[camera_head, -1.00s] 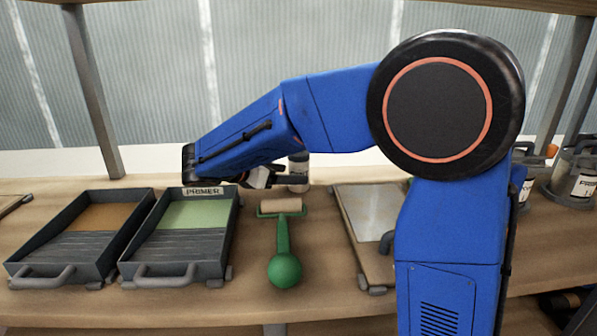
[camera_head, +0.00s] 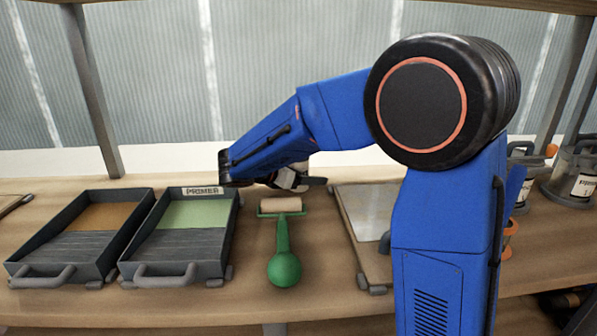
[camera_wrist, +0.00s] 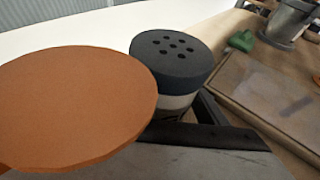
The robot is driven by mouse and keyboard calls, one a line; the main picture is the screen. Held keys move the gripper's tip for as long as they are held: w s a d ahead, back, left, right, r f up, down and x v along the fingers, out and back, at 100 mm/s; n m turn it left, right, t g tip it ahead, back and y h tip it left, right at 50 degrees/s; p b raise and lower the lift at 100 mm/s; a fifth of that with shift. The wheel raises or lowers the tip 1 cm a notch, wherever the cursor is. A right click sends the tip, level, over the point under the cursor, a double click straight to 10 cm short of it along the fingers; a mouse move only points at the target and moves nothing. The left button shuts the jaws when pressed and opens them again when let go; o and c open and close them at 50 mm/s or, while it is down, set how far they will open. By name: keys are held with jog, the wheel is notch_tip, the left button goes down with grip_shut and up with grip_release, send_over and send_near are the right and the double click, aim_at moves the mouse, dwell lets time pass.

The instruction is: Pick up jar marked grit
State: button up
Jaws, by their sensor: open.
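A jar with a dark cap pierced by several holes (camera_wrist: 171,55) stands upright in the wrist view. Its pale body (camera_wrist: 177,103) shows below the cap, but its label is mostly hidden and I cannot read it. My gripper (camera_head: 306,182) is open, low over the bench behind the green roller. In the wrist view a dark finger lies close in front of the jar's body; I cannot tell whether they touch. In the head view my gripper and forearm hide the jar.
An orange-brown disc (camera_wrist: 75,108) is close beside the jar. A green-handled roller (camera_head: 284,268), a green-filled tray marked PRIMER (camera_head: 175,250), a brown-filled tray (camera_head: 62,250) and a flat board (camera_head: 365,235) lie on the bench.

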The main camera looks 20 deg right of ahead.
jog(key=c, duration=1.1)
jog(key=shift+r, duration=0.1)
